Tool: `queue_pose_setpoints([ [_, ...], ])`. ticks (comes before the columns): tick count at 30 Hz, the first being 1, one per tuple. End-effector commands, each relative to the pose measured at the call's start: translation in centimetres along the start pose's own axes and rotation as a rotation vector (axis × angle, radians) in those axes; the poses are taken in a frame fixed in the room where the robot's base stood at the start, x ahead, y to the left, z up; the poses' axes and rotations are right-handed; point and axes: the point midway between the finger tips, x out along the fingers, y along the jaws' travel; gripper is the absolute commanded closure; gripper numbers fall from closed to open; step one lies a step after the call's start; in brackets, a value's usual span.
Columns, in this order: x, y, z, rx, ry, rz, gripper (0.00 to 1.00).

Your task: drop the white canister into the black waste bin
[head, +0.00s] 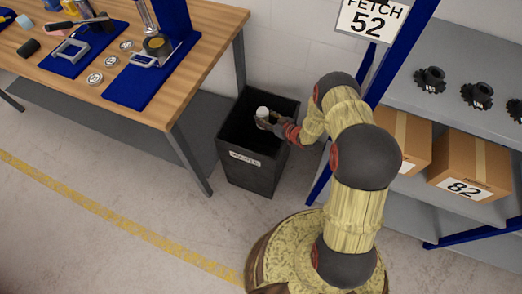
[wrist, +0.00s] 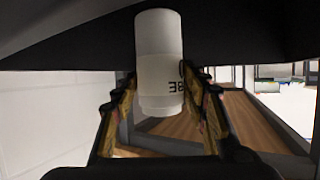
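The white canister (head: 262,112) is held over the open mouth of the black waste bin (head: 248,172), near its far side in the head view. My gripper (head: 266,122) is around it. In the wrist view the canister (wrist: 158,60) stands between the two fingers of my gripper (wrist: 158,80), with the tips against its sides. Printed letters show upside down near one end. The bin has a white label on its front and stands on the floor. The dark inside of the bin is hard to make out.
A wooden workbench (head: 215,20) with blue mats, tools and small round tins stands left of the bin. A blue and grey shelf with cardboard boxes (head: 470,165) and black gears stands to the right. The floor in front of the bin is clear, with a yellow line (head: 100,208).

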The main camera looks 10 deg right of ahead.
Motion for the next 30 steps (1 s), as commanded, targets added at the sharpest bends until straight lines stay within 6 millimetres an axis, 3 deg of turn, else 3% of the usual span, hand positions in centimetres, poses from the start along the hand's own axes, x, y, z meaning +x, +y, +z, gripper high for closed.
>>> queue_pose_setpoints([
  [9,0.0,0.0,0.0,0.000,0.000,0.000,0.37],
  [19,-0.3,0.0,0.0,0.001,-0.001,0.001,0.37],
  [30,-5.5,0.1,0.0,0.002,0.000,0.002,0.37],
])
